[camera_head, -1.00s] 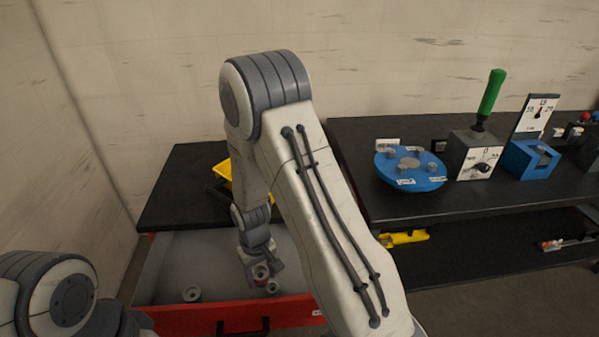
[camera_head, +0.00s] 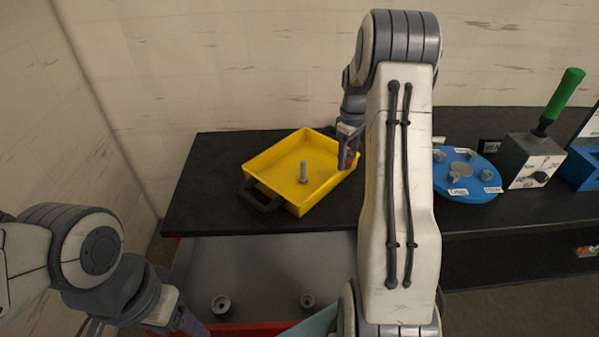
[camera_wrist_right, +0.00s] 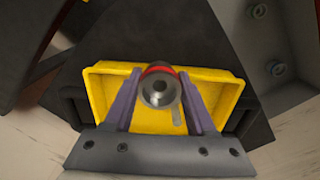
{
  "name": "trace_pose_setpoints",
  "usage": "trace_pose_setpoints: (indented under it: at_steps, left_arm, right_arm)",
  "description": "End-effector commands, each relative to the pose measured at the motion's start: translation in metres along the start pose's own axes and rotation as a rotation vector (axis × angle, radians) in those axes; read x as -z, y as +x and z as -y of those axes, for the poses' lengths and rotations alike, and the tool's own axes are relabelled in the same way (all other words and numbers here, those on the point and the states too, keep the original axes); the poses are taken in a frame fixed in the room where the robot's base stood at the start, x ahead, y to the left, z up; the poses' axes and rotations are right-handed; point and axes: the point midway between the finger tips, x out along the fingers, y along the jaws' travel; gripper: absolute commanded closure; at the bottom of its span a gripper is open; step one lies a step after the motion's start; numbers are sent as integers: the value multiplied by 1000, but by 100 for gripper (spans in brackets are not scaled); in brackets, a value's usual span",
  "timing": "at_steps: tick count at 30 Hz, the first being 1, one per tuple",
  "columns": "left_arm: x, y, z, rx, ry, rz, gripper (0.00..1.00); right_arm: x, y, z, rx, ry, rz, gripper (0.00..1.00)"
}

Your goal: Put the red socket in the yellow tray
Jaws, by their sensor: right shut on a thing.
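The red socket is a grey metal socket with a red band. It shows in the right wrist view (camera_wrist_right: 160,87) between the purple fingers of my right gripper (camera_wrist_right: 159,100), which is shut on it. In the head view my right gripper (camera_head: 349,155) is beside the right corner of the yellow tray (camera_head: 275,165), with a bit of red at its fingers. The tray lies on the black bench top and also shows behind the socket in the right wrist view (camera_wrist_right: 105,90). My left gripper (camera_head: 190,325) is at the bottom left, partly cut off.
A grey upright post (camera_head: 303,172) stands inside the tray. A black handle (camera_head: 260,198) is on its near left side. Below is an open drawer (camera_head: 265,265) with two grey sockets (camera_head: 220,304). A blue round holder (camera_head: 462,185) stands to the right of my right arm.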

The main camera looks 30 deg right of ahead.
Motion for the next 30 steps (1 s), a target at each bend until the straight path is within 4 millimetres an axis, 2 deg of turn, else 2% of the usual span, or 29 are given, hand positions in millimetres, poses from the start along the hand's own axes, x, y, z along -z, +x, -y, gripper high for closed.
trace_pose_setpoints:
  at_steps: [3, 9, 15, 20, 27, 30]
  left_arm:
    - [0, -8, -1, 0, 0, 0, 35]
    - [1, -20, -2, 0, 0, 0, 35]
    - [1, -27, -2, 0, 0, 0, 35]
    - [2, -30, -2, 0, 0, 0, 35]
    - [2, -41, -3, 0, 0, 0, 35]
    - [2, -40, -3, 0, 0, 0, 35]
  right_arm:
    - [26, 13, 23, 4, -18, 3, 100]
    - [65, 41, 57, 4, -24, 4, 100]
    - [89, 60, 76, 1, -21, 1, 100]
    - [92, 69, 79, 2, -16, 2, 100]
    - [91, 101, 78, 2, -13, 1, 100]
    - [91, 105, 77, 0, -13, -1, 100]
